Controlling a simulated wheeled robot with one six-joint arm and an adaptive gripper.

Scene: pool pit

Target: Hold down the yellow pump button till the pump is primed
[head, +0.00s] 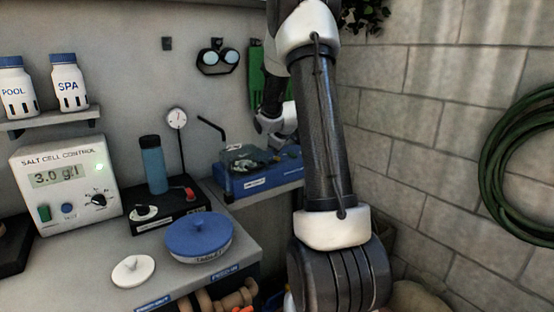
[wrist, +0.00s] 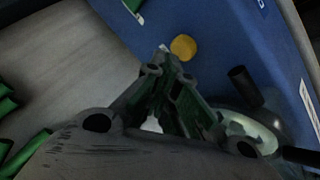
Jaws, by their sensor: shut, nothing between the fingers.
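The yellow pump button (wrist: 183,47) shows in the wrist view as a round yellow disc on the blue face of the pump unit (wrist: 235,50). My gripper (wrist: 168,72) is shut and empty, with its fingertips just beside and below the button in the picture. I cannot tell whether they touch it. In the head view the blue pump unit (head: 238,187) sits on a ledge at the back, with a clear-topped pot (head: 243,158) on it.
The bench holds a salt cell control box (head: 68,178) reading 3.0 g/l, a blue bottle (head: 153,165), a round blue lid (head: 198,236) and a white lid (head: 133,271). A gauge (head: 177,118) stands left of the pump unit. A green hose (head: 520,165) hangs on the right wall.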

